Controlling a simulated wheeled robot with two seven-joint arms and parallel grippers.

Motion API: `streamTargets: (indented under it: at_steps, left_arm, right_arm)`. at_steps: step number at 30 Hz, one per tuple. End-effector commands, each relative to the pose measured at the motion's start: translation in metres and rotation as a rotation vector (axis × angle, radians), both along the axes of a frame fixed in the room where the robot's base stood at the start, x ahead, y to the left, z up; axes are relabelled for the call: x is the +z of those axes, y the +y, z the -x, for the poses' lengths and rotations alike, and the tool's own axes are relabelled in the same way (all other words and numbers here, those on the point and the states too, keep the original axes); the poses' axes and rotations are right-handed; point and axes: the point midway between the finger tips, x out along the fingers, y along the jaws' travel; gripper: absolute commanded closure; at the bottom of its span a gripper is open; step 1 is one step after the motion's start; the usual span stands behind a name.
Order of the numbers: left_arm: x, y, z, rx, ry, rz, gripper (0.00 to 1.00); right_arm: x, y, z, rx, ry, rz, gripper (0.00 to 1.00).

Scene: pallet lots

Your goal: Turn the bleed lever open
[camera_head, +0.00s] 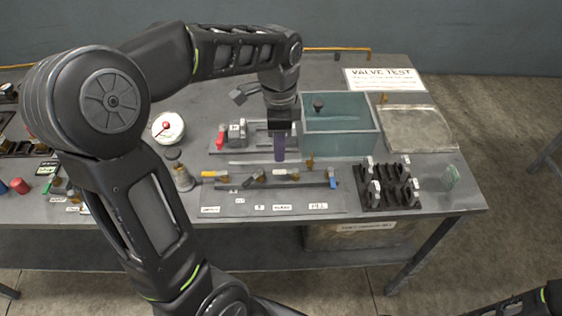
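A manifold plate (240,205) with a row of small brass valves and several small labels lies near the table's front edge. A yellow lever (213,174) is at its left end and a blue lever (332,180) at its right end. The labels are too small to read surely, so I cannot tell which is the bleed lever. My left gripper (279,152) points down just behind the middle of the valve row. Its purplish fingers overlap in view, so their opening is unclear. At the bottom right only part of my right arm shows; its gripper is out of frame.
A red-handled clamp fixture (221,140) is behind the row. A pressure gauge (168,127) stands left. A teal open tank (340,150), a clear tray (415,128) and a black rack (388,196) are right. A VALVE TEST sign (384,79) lies at the back.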

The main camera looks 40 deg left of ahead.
Motion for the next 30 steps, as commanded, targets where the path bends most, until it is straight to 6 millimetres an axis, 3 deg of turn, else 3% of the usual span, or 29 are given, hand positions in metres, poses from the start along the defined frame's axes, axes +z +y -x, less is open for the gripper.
streamTargets:
  at_steps: [5, 18, 28, 30]
  left_arm:
    - [-0.012, 0.000, 0.000, 0.001, 0.004, 0.000, 0.66]
    - [-0.072, 0.000, 0.000, 0.001, 0.004, 0.000, 0.66]
    - [-0.078, 0.000, 0.000, 0.001, 0.001, 0.001, 0.66]
    - [-0.078, 0.000, 0.000, 0.001, 0.001, 0.001, 0.70]
  right_arm:
    - [0.001, 0.000, -0.001, 0.000, -0.001, 0.000, 0.72]
    - [0.007, -0.001, 0.000, -0.001, 0.002, 0.003, 0.72]
    - [0.007, -0.001, 0.001, -0.001, 0.002, 0.003, 0.72]
    - [0.007, -0.001, 0.001, -0.001, 0.002, 0.003, 0.72]
